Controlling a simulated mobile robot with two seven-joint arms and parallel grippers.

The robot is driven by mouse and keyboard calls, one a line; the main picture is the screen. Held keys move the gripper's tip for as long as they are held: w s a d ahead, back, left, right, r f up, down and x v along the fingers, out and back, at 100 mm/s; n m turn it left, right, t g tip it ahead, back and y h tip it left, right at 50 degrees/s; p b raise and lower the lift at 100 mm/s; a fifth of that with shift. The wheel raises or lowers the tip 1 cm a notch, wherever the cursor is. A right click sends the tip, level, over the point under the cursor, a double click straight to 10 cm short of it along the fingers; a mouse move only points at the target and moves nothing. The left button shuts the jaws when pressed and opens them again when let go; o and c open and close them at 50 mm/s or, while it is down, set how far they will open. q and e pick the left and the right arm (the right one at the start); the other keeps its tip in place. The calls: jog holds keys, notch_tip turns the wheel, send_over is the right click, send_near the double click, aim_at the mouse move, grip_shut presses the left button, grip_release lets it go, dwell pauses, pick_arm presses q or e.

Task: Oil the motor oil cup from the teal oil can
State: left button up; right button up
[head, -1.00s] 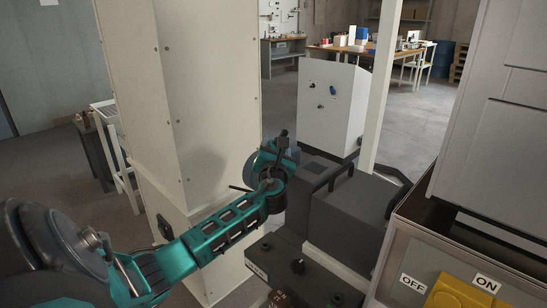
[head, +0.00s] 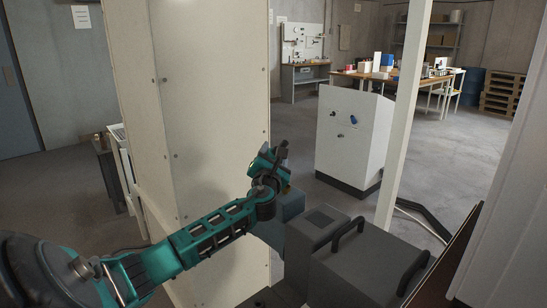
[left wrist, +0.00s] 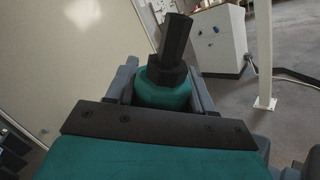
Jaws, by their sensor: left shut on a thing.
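My left gripper (head: 268,168) is shut on the teal oil can (left wrist: 163,92). In the left wrist view the can's teal shoulder sits between the grey-blue jaws, with its black hexagonal cap and spout pointing up and leaning slightly right. In the head view the can is small and partly hidden by the gripper, in front of the cream cabinet's right edge. A blue-grey block (head: 291,205), perhaps the motor, shows just below and behind the gripper; I cannot tell whether they touch. The motor oil cup cannot be made out. My right gripper is not in view.
A tall cream cabinet (head: 215,95) stands close behind my left arm. Dark grey housings with handles (head: 365,265) lie right of the gripper.

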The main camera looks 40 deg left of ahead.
pick_arm(q)
jog(key=m, duration=0.1)
jog(key=a+m+t, duration=0.1)
jog(key=m, duration=0.1)
jog(key=shift+s+f+m, duration=0.15)
jog(key=shift+s+m, duration=0.05)
jog(key=shift+m, duration=0.1)
jog(key=m, duration=0.1)
jog(key=m+t+h, duration=0.1)
jog(key=m, duration=0.1)
jog(key=a+m, duration=0.1)
jog(key=m, duration=0.1)
jog(key=shift+s+a+f, duration=0.1)
jog(key=shift+s+f, duration=0.1)
jog(key=shift+s, duration=0.1)
jog(key=m+h, duration=0.1)
jog(key=m, duration=0.1)
jog(key=f+m+t+h, duration=0.1)
jog(key=m, duration=0.2)
jog(key=shift+m, duration=0.3)
jog(key=shift+w+r+m+t+h, duration=0.1)
jog(key=shift+r+m+t+h, duration=0.2)
jog(key=shift+m, duration=0.45)
jog(key=shift+r+m+t+h, duration=0.2)
jog(key=shift+r+m+h, duration=0.15)
jog(key=shift+m, duration=0.4)
